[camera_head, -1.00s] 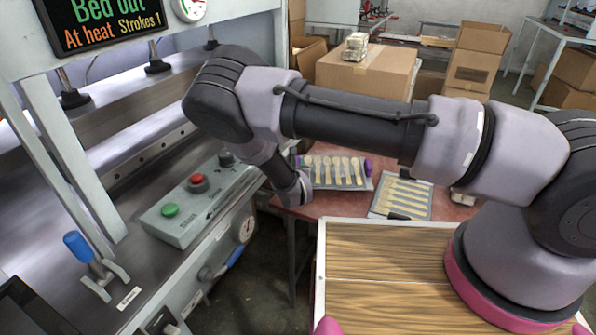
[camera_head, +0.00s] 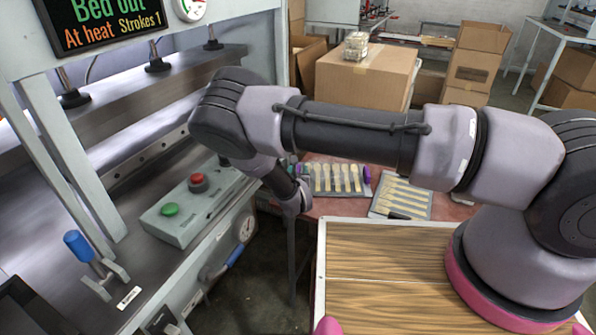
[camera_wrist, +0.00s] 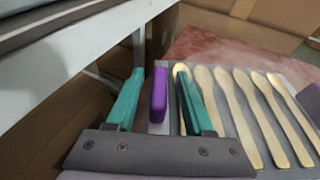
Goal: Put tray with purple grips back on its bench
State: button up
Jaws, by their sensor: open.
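The tray with purple grips (camera_head: 345,194) is grey, carries a row of wooden spoons and appears to lie flat on the red bench top (camera_head: 327,208). Its right purple grip (camera_head: 367,174) is clear of my gripper. In the wrist view its near purple grip (camera_wrist: 158,95) stands between the two teal fingers of my gripper (camera_wrist: 160,88). The fingers are open, with a gap on each side of the grip. The right finger overlaps the tray's edge and the first spoon in the picture. In the head view my gripper is mostly hidden behind my wrist.
A second tray of wooden pieces (camera_head: 402,196) lies just right on the same bench. The press with its button box (camera_head: 195,208) stands close on the left. A cardboard box (camera_head: 366,78) is behind the bench. A wood-grain board (camera_head: 385,265) is in front.

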jog(key=v, duration=1.2)
jog(key=w+d+r+m+g+h, duration=0.2)
jog(key=w+d+r+m+h, duration=0.15)
jog(key=d+r+m, duration=0.35)
jog(key=w+d+r+m+g+h, duration=0.1)
jog(key=w+d+r+m+h, duration=0.1)
jog(key=d+r+m+h, duration=0.55)
jog(key=s+d+r+m+g+y, duration=0.25)
jog(key=d+r+m+g, duration=0.45)
jog(key=d+r+m, duration=0.45)
jog(key=s+d+r+m+t+y, duration=0.1)
jog(key=s+r+m+y, duration=0.4)
jog(key=r, duration=0.7)
jog(key=s+d+r+m+t+y, duration=0.1)
jog(key=s+d+r+m+y, duration=0.3)
jog(key=s+r+m, duration=0.5)
jog(key=s+r, duration=0.4)
jog(key=shift+s+m+t+y, duration=0.3)
jog(key=shift+s+m+y, duration=0.05)
jog(key=shift+m, duration=0.05)
jog(key=shift+d, duration=0.2)
